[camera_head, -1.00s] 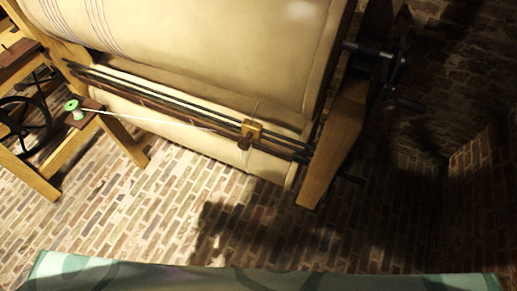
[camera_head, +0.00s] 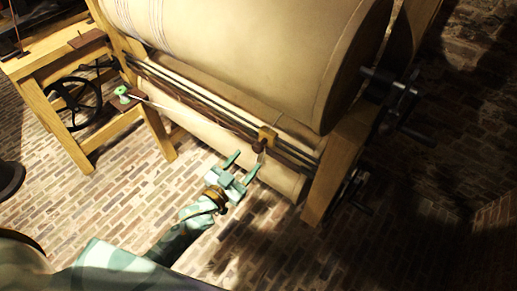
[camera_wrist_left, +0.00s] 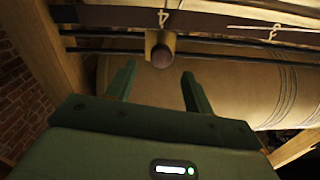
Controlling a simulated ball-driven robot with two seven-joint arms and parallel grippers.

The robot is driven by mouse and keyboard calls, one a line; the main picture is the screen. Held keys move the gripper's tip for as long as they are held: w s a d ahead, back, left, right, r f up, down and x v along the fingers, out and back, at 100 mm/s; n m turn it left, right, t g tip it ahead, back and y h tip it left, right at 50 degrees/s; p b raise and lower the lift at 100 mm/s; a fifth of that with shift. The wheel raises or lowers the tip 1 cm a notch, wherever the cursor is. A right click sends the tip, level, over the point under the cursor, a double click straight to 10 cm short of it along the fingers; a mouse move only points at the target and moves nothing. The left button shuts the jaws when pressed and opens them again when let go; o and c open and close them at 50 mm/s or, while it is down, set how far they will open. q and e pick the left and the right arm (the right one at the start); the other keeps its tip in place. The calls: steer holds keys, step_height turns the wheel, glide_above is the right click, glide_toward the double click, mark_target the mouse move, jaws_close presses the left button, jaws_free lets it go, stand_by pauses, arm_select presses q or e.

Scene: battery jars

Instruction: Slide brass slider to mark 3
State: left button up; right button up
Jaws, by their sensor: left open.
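The brass slider (camera_head: 266,136) sits on dark rails (camera_head: 205,106) near their right end, below the large drum. A pale thread runs to it from the left. In the left wrist view the slider (camera_wrist_left: 160,48) shows as a round dark knob below a figure 4 on the scale bar (camera_wrist_left: 215,27). A second figure, which looks like a 3 (camera_wrist_left: 273,32), stands to its right there. My left gripper (camera_head: 242,165) is open and empty, just short of the slider. In the left wrist view its fingers (camera_wrist_left: 158,80) point toward the knob from either side, apart from it.
The large cream drum (camera_head: 250,50) hangs above the rails in a wooden frame (camera_head: 335,165). A green spool (camera_head: 122,91) and a black handwheel (camera_head: 75,105) are at the left. A dark crank (camera_head: 400,90) juts out at the right. The brick floor (camera_head: 130,195) is clear in front.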

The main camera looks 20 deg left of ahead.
mark_target(255, 150)
arm_select(q)
steer(key=b+x, duration=0.1)
steer(key=x, duration=0.6)
steer(key=shift+a, duration=0.1)
jaws_close()
